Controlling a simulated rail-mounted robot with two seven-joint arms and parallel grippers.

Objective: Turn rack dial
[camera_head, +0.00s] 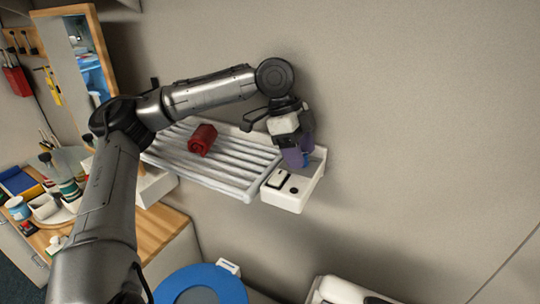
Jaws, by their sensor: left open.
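The white slatted rack (225,178) is fixed to the wall at the centre. A white control box (287,201) sits at its right end. The box front has a black rectangular switch (277,178) and a small dark round spot (294,190) that looks like the dial. My left gripper (298,160) reaches in from above, with its purple-blue fingers over the back of the box, just above the switch and dial. It is open, with nothing seen between the fingers. Whether it touches the box, I cannot tell. My right gripper is out of view.
A wooden counter (166,229) with bottles and jars stands at lower left. A blue toilet seat (203,286) is below the rack. A wood-framed mirror (85,55) is at upper left. The wall to the right is bare.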

